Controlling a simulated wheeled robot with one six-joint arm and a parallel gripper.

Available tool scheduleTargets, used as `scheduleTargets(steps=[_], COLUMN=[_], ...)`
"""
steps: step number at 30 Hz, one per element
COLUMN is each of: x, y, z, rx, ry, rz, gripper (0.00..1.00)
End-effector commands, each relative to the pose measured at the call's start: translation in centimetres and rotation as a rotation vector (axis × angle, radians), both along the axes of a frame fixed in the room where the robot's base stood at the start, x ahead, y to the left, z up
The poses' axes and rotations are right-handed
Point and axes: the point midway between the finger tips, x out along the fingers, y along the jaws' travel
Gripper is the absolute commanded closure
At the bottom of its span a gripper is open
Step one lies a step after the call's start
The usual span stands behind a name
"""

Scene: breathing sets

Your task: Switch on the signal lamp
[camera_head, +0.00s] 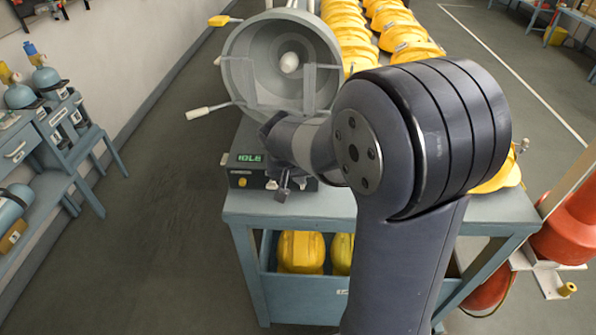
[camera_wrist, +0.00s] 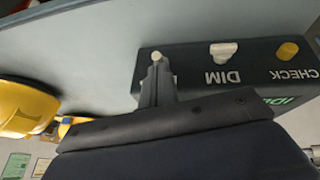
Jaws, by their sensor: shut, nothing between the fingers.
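The signal lamp (camera_head: 238,75) is a big grey round reflector with a pale bulb in its middle, and shows no glow. A dark control box (camera_head: 240,165) in front of it has a green display reading IDLE. The wrist view shows the box upside down, with a white knob (camera_wrist: 223,52) by the word DIM and a yellow button (camera_wrist: 287,50) by CHECK. My gripper (camera_head: 282,191) is shut and empty in front of the box; its fingers (camera_wrist: 157,80) reach toward a small pale round tip (camera_wrist: 157,57). I cannot tell if they touch. The fingers hide part of the box's face.
The box stands on a blue-grey bench (camera_head: 320,210) with yellow helmets (camera_head: 345,40) in rows behind. A shelf below holds yellow items (camera_head: 301,252). Red cylinders (camera_head: 568,235) stand at right, a blue rack (camera_head: 70,135) at left. The floor (camera_head: 170,200) between is clear.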

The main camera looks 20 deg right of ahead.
Motion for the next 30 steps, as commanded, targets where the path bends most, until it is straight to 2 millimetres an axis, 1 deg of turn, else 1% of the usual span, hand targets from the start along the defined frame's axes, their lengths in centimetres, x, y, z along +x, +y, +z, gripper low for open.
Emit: scheduleTargets(steps=[13,18,30], x=[-0.01,-0.08,-0.21], y=[0.01,0.06,0.09], z=[-0.17,-0.51,-0.46], rx=[-0.001,-0.009,-0.021], ry=[-0.006,-0.03,-0.066], rz=[0.0,0.002,0.002], gripper=[1.0,1.0,1.0])
